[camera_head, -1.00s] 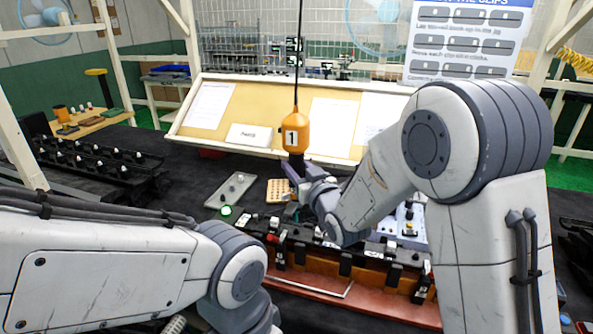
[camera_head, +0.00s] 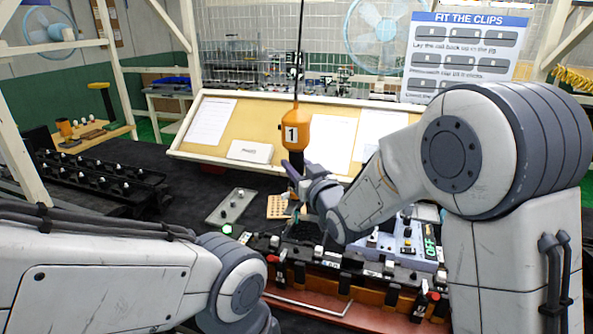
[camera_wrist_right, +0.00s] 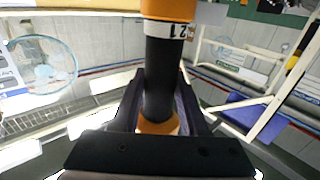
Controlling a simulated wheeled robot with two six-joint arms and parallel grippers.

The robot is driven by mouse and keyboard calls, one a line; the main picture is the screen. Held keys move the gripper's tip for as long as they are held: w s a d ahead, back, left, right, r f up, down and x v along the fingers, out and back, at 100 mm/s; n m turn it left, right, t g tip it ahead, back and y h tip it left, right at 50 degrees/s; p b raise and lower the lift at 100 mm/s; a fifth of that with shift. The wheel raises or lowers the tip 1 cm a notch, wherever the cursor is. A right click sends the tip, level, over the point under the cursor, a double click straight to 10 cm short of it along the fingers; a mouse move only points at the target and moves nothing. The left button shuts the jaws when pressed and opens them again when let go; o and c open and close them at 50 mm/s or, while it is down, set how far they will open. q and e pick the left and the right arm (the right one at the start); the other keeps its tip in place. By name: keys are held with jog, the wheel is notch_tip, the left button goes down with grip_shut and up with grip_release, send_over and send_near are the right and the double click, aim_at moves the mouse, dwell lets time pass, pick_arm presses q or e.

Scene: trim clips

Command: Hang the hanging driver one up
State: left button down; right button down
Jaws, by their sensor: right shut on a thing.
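The hanging driver one (camera_head: 296,132) is orange with a black grip and a white label reading 1. It hangs upright on a dark cord from above, in the middle of the head view. My right gripper (camera_head: 297,178) is at its lower black part, coming from the right. In the right wrist view the black grip (camera_wrist_right: 160,82) stands between the two fingers of my right gripper (camera_wrist_right: 158,105), which is shut on it. My left arm comes in from the left, and its gripper is out of the head view.
Below the driver lies a dark jig (camera_head: 345,268) with clips on a red-brown base. A grey plate (camera_head: 231,206) and a tan block with holes (camera_head: 278,207) lie behind it. A tilted board with papers (camera_head: 270,113) stands at the back. A black rack (camera_head: 100,180) is at left.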

aim_at(296, 138)
notch_tip(296, 138, up, 7)
jog(key=p, duration=0.2)
jog(key=shift+f+p, duration=0.2)
jog(key=shift+p, duration=0.2)
jog(key=s+d+r+p, duration=0.1)
jog(key=s+d+p, duration=0.1)
jog(key=d, duration=1.5)
jog(key=s+d+r+p, duration=0.1)
jog(key=s+d+p, duration=0.1)
jog(key=d, duration=1.6)
jog(key=shift+s+r+p, duration=0.2)
jog(key=shift+s+p, duration=0.1)
jog(key=shift+p, duration=0.5)
jog(key=shift+d, duration=0.1)
grip_release()
jog(key=shift+f, duration=0.1)
jog(key=shift+s, duration=0.1)
jog(key=r+p+v, duration=0.2)
jog(key=v, duration=0.8)
